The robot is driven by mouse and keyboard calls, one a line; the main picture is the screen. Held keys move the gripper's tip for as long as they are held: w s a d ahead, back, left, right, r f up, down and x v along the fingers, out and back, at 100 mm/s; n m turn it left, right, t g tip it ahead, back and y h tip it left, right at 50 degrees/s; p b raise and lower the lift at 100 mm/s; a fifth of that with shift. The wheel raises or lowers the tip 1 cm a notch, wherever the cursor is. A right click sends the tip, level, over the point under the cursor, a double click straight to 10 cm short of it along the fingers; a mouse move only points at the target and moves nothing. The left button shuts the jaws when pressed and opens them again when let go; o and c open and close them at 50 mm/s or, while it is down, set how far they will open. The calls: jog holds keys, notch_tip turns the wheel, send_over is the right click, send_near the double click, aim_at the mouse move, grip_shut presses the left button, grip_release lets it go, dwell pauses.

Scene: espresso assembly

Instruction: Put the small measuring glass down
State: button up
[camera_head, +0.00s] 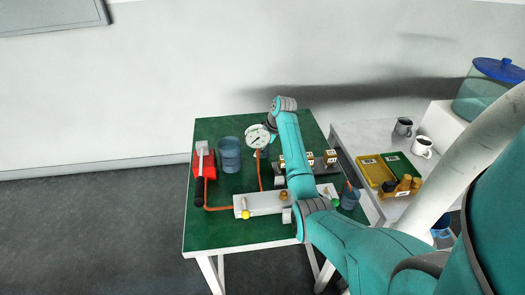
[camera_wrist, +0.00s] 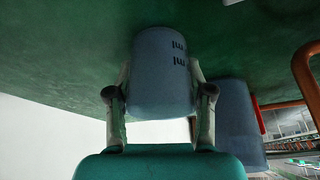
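In the wrist view the small measuring glass (camera_wrist: 158,85), blue-grey with dark "ml" marks, is between the two fingers of my gripper (camera_wrist: 161,88), which touch it on both sides. The picture is upside down there, and the glass's lower end is against or close to the green table top (camera_wrist: 70,45); I cannot tell whether it touches. In the head view my gripper (camera_head: 271,122) is over the back part of the green table (camera_head: 215,228), and the glass is mostly hidden behind a white dial gauge (camera_head: 257,136).
A larger blue beaker (camera_head: 229,155) stands left of the gauge and close beside the held glass in the wrist view (camera_wrist: 238,125). A red-based device (camera_head: 204,165) with orange tubing is at left, a white block (camera_head: 262,203) in front. The front left of the table is clear.

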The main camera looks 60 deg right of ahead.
jog(key=c, duration=0.4)
notch_tip(320, 180, up, 10)
dwell(0.4)
